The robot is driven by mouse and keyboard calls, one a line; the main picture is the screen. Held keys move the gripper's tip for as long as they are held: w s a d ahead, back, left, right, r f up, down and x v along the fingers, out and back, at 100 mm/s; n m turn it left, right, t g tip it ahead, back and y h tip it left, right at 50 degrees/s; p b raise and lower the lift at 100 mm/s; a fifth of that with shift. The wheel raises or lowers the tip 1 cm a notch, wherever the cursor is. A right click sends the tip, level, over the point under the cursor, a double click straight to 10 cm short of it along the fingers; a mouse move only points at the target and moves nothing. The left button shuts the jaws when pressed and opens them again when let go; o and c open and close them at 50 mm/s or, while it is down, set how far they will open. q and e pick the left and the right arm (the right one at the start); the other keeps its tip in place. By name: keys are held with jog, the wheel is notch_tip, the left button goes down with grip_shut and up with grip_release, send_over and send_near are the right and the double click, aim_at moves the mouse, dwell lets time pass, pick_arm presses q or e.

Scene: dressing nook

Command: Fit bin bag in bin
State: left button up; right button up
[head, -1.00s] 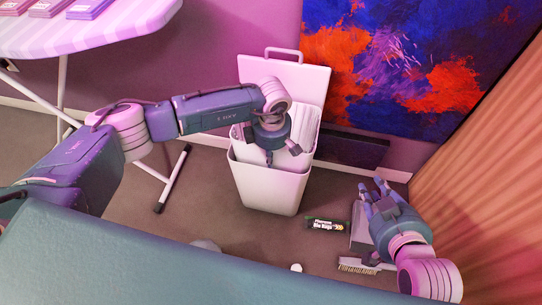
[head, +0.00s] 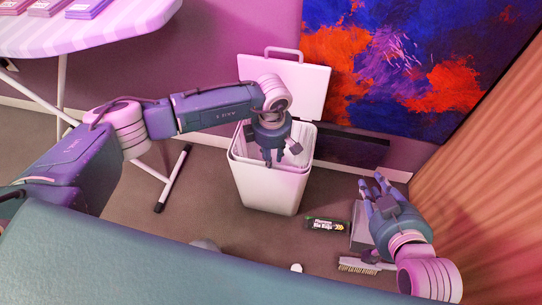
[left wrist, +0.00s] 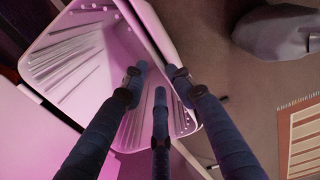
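The white bin (head: 268,188) stands on the floor with its lid (head: 312,88) raised at the back. My left gripper (head: 279,157) points down over the bin's mouth, fingers apart and seemingly off the liner; my arm hides part of the rim. My right gripper (head: 373,190) is open and empty, right of the bin, above a grey dustpan.
A black bin-bags box (head: 325,224) lies right of the bin. The dustpan (head: 360,235), a brush (head: 362,266) and a small white disc (head: 296,268) lie nearby. An ironing board (head: 110,28) stands at left, a painting (head: 410,60) behind, a ribbed panel (head: 490,150) at right.

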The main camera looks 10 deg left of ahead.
pick_arm(q)
notch_tip(320, 180, up, 12)
jog(key=shift+s+f, duration=0.15)
jog(key=shift+f, duration=0.1)
jog(key=shift+d, duration=0.1)
jog(key=shift+s+f, duration=0.1)
dwell(0.4)
